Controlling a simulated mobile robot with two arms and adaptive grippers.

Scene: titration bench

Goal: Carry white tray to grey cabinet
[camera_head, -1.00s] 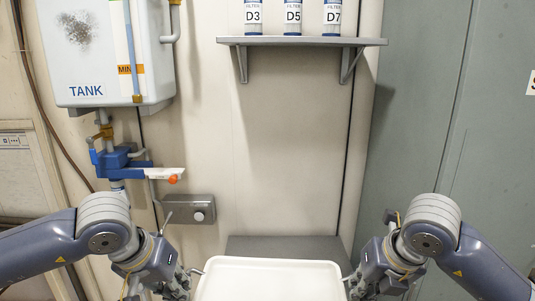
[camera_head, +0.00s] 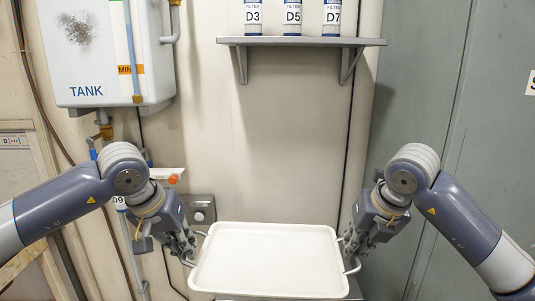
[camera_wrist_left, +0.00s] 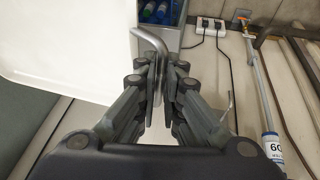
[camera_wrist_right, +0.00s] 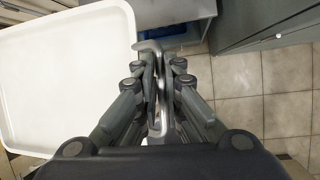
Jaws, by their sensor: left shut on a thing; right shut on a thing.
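The white tray (camera_head: 268,262) is an empty, shallow rectangle with a metal handle at each side. It is held up between my two arms in the head view and looks about level. My left gripper (camera_head: 190,258) is shut on the tray's left handle. My left wrist view shows that handle (camera_wrist_left: 150,42) between the fingers. My right gripper (camera_head: 346,262) is shut on the right handle, which shows in my right wrist view (camera_wrist_right: 150,46). The grey cabinet (camera_head: 478,140) appears to be the tall grey-green front at the right of the head view.
A wall shelf (camera_head: 300,41) holds filter cylinders D3, D5 and D7 above the tray. A water tank (camera_head: 105,50) and piping hang at the left. A small metal wall box (camera_head: 200,208) is behind my left gripper. Tiled floor (camera_wrist_right: 265,75) shows clear in the right wrist view.

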